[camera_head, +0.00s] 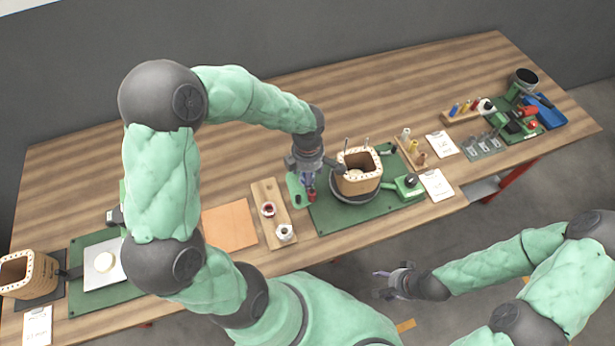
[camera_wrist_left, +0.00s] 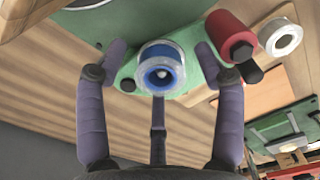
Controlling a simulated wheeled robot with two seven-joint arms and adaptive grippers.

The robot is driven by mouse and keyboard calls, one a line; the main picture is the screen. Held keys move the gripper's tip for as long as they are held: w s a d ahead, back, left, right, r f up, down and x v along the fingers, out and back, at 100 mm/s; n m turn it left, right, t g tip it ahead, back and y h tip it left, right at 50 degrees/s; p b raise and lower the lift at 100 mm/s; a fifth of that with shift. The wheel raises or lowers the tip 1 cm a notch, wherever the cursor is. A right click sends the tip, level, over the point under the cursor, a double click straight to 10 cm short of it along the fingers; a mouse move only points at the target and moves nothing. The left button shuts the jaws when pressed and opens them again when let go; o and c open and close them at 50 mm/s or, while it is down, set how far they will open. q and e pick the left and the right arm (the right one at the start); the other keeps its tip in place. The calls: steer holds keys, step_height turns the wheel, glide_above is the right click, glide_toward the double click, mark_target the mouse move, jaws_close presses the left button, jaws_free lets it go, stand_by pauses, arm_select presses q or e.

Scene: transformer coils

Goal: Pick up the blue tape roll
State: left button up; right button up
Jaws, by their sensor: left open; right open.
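The blue tape roll (camera_wrist_left: 164,52) shows in the left wrist view as a blue ring with a pale rim, on or over a green holder (camera_wrist_left: 187,82). My left gripper (camera_head: 309,186) is open, reaching down by the green holder beside the coil stand. In its wrist view the fingers stand apart on either side of the roll, with no visible grip on it. The gripper hides most of the roll in the head view. My right gripper (camera_head: 384,277) is open and empty, low in front of the table, far from the roll.
A red cylinder (camera_wrist_left: 229,34) with a dark end sits close to the left gripper's right finger. A wooden board (camera_head: 263,190) carries a red roll (camera_head: 268,209) and a white roll (camera_head: 285,232). A wooden coil (camera_head: 358,178) stands just right of the left gripper. The table's back is clear.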

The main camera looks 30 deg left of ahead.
arm_select(q)
steer(key=shift+c, duration=0.3)
steer(key=c, duration=0.9)
steer(key=shift+r, duration=0.55)
step_height(320, 180, up, 2)
steer(key=shift+w+r+p, duration=0.1)
steer(key=shift+r+p, duration=0.05)
steer(key=shift+p, duration=0.25)
steer(key=s+d+r+p, duration=0.2)
steer(key=s+d+r, duration=0.7)
steer(key=s+d, duration=0.1)
steer(key=shift+r+p, duration=0.3)
steer(key=shift+r, duration=0.05)
